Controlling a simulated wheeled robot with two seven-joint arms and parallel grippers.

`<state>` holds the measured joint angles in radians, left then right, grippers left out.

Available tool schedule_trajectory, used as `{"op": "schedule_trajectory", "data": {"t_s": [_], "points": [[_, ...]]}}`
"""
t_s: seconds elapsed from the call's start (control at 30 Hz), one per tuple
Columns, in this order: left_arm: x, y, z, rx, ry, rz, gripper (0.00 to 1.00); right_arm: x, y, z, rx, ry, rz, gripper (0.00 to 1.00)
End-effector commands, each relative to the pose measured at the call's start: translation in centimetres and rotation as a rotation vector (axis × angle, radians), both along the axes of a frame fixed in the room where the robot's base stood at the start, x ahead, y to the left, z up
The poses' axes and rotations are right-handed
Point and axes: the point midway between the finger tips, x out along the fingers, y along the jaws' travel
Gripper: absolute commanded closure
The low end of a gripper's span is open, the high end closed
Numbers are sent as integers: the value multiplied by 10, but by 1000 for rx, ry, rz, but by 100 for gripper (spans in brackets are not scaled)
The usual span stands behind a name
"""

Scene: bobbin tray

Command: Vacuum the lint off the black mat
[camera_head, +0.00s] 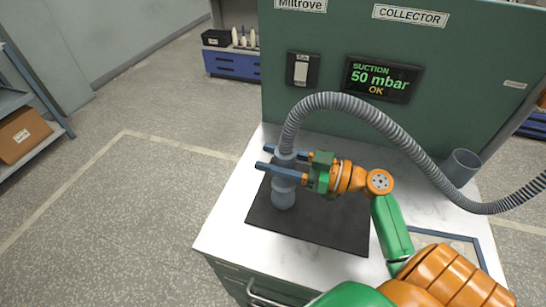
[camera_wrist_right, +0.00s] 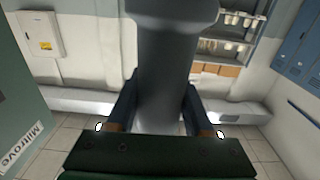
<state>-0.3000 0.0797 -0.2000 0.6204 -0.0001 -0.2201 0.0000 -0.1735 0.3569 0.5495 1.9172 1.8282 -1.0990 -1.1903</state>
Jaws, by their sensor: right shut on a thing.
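The black mat (camera_head: 325,220) lies flat on the white worktop. My right gripper (camera_head: 264,157) is shut on the grey vacuum nozzle (camera_head: 283,196), holding it upright over the mat's left part. I cannot tell whether the nozzle's lower end touches the mat. In the right wrist view the nozzle (camera_wrist_right: 165,85) stands between the two fingers (camera_wrist_right: 160,110). A ribbed grey hose (camera_head: 375,118) arches from the nozzle's top to the right. I can make out no lint on the visible mat; the nozzle and my right arm hide parts of it. My left gripper is out of view.
A grey cup-like holder (camera_head: 460,168) stands at the worktop's back right. A blue-edged frame (camera_head: 478,247) lies at the right front, partly behind my arm. A green panel (camera_head: 430,60) closes the back; its display (camera_head: 382,79) reads "SUCTION 50 mbar OK". The worktop's left strip is clear.

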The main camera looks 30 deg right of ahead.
Motion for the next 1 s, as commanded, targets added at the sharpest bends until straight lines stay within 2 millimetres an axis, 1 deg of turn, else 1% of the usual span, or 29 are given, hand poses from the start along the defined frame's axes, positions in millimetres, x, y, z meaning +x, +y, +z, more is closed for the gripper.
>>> {"op": "schedule_trajectory", "data": {"t_s": [0.2, 0.27, 0.5, 0.6, 0.7, 1.0], "points": [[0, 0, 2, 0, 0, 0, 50, 0, 0, 3, 0, -1, 0, 100], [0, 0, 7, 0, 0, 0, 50, 0, 0, 10, -1, -2, 0, 100], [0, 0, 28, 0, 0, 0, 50, 0, 0, 46, -2, -3, 0, 100], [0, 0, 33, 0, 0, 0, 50, 0, 0, 57, -2, -3, 0, 100], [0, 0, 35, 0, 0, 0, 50, 0, 0, 62, -1, -2, 0, 100], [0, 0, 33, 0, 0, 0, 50, 0, 0, 60, 0, -1, 0, 100]]}}
